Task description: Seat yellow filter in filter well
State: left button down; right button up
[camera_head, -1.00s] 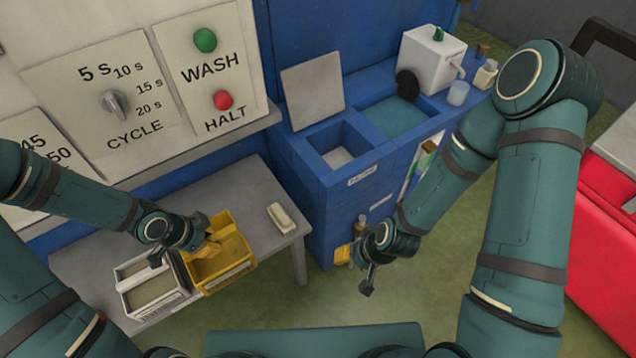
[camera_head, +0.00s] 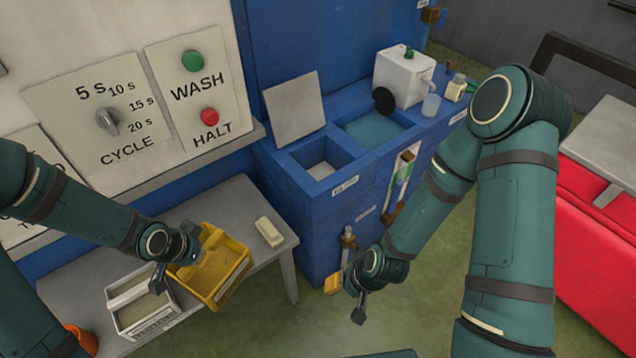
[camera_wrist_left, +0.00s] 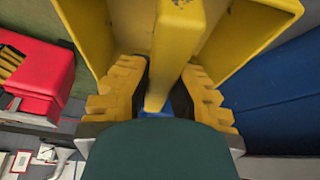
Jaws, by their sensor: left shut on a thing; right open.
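The yellow filter (camera_head: 236,288) is an open box with a label on its front wall. It is tilted over the grey table, beside a white filter box; whether it still touches the table is unclear. My left gripper (camera_head: 176,268) is shut on its yellow bar, which shows between the fingers in the left wrist view (camera_wrist_left: 172,50). The filter well (camera_head: 338,157) is a square opening in the blue counter with a pale bottom and its lid (camera_head: 296,108) raised. My right gripper (camera_head: 346,298) is open and empty, low in front of the blue cabinet.
The white filter box (camera_head: 139,309) stands left of the yellow one. A pale block (camera_head: 270,232) lies on the table (camera_head: 215,207) at right. A water basin (camera_head: 375,130) and white dispenser (camera_head: 403,76) are beyond the well. An orange object (camera_head: 82,338) is at lower left.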

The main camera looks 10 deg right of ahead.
aim_at(222, 232)
pick_arm(q)
jog(key=w+d+r+n+t+y, duration=0.1)
jog(key=w+d+r+n+y, duration=0.1)
jog(key=w+d+r+n, duration=0.2)
notch_tip(222, 232, up, 2)
jog(key=d+n, duration=0.1)
jog(key=n, duration=0.2)
jog(key=shift+y, duration=0.3)
dwell(0.5)
jog(key=shift+w+a+r, duration=0.25)
jog(key=shift+w+r, duration=0.1)
dwell(0.4)
